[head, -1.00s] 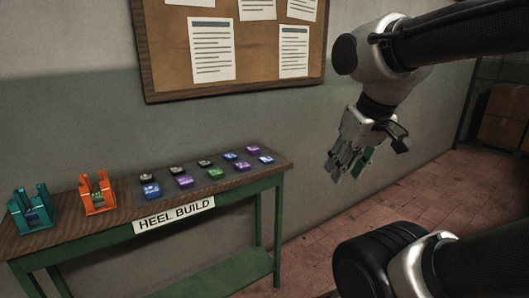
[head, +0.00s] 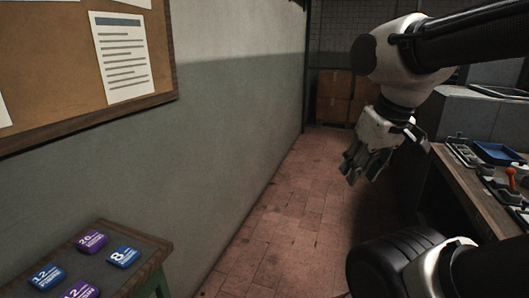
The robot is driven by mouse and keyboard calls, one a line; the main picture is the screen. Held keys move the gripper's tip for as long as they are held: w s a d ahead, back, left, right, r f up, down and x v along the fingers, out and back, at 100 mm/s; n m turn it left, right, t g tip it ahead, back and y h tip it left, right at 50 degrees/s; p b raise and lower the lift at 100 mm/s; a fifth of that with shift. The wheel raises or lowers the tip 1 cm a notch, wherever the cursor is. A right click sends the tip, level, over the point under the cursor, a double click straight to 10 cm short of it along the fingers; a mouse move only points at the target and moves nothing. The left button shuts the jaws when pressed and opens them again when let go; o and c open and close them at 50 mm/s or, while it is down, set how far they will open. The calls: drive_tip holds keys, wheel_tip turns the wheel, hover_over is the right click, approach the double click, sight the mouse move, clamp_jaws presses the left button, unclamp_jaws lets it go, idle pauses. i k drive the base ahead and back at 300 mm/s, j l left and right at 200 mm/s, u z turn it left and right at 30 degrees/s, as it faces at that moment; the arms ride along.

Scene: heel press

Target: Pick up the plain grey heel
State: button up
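I cannot make out a plain grey heel in this view. My gripper (head: 362,172) hangs fingers down over the floor, well right of these blocks and left of a workbench. The finger gap is too small and dark to judge, and I see no clear object in it.
The workbench (head: 462,184) at the right holds a blue tray (head: 497,153), a grey-green fixture (head: 461,152) and an orange-handled item (head: 511,178). Cardboard boxes (head: 335,98) stand at the far end. The brick floor (head: 290,205) between table and workbench is clear.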

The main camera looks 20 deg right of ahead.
sight(496, 183)
drive_tip(key=i+l+z, duration=0.15)
drive_tip(key=i+z, duration=0.55)
drive_tip(key=i, duration=0.15)
drive_tip(key=i+z, duration=0.45)
drive_tip(key=i, duration=0.6)
drive_tip(key=i+z, duration=0.1)
drive_tip(key=i, duration=0.6)
drive_tip(key=i+j+z, duration=0.1)
drive_tip(key=i, duration=0.6)
drive_tip(key=i+z, duration=0.1)
drive_tip(key=z, duration=0.35)
drive_tip(key=i+j+z, duration=0.1)
drive_tip(key=z, duration=0.75)
drive_tip(key=i+j+z, duration=0.1)
drive_tip(key=z, duration=0.35)
drive_tip(key=j+z, duration=0.1)
drive_tip(key=z, duration=0.55)
